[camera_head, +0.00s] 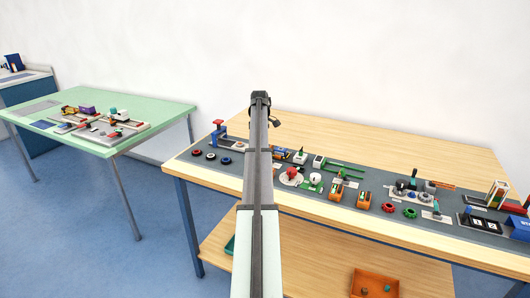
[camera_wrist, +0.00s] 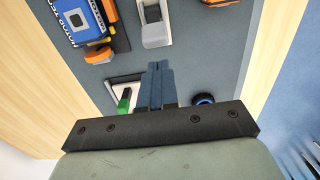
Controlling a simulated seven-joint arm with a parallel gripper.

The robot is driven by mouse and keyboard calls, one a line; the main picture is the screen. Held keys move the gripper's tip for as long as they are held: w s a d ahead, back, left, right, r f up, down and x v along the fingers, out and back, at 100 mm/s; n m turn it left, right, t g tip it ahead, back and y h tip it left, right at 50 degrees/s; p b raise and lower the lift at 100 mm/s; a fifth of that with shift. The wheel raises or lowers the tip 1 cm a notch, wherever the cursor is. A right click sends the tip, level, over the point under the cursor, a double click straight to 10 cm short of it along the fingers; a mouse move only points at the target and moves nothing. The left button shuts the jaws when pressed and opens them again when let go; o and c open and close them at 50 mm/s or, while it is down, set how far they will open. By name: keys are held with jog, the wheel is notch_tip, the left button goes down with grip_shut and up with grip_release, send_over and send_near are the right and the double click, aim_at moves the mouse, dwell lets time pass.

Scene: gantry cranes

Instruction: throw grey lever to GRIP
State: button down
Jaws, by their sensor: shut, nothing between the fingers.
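My gripper (camera_wrist: 160,68) is shut and empty, its blue-grey fingers together over the grey mat. In the wrist view a white-and-grey device (camera_wrist: 155,28) lies just beyond the fingertips, apart from them. A white frame with a green block (camera_wrist: 124,101) is beside the fingers on the left, partly hidden by the gripper body. I cannot tell for certain which part is the grey lever, and no GRIP label is readable. In the head view my arm hides part of the bench, and the fingers cannot be made out.
The wooden bench carries a grey mat (camera_head: 245,172) crowded with small devices. A blue-and-orange box (camera_wrist: 85,22) and a blue ring (camera_wrist: 203,99) flank the fingers. An orange tray (camera_head: 375,283) is on the lower shelf. A green table (camera_head: 165,103) stands to the left.

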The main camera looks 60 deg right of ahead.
jog(key=shift+f, duration=1.35)
jog(key=shift+s, duration=0.25)
jog(key=shift+s, duration=1.6)
jog(key=shift+w, duration=0.6)
jog(key=shift+r, duration=0.1)
jog(key=shift+r, duration=3.4)
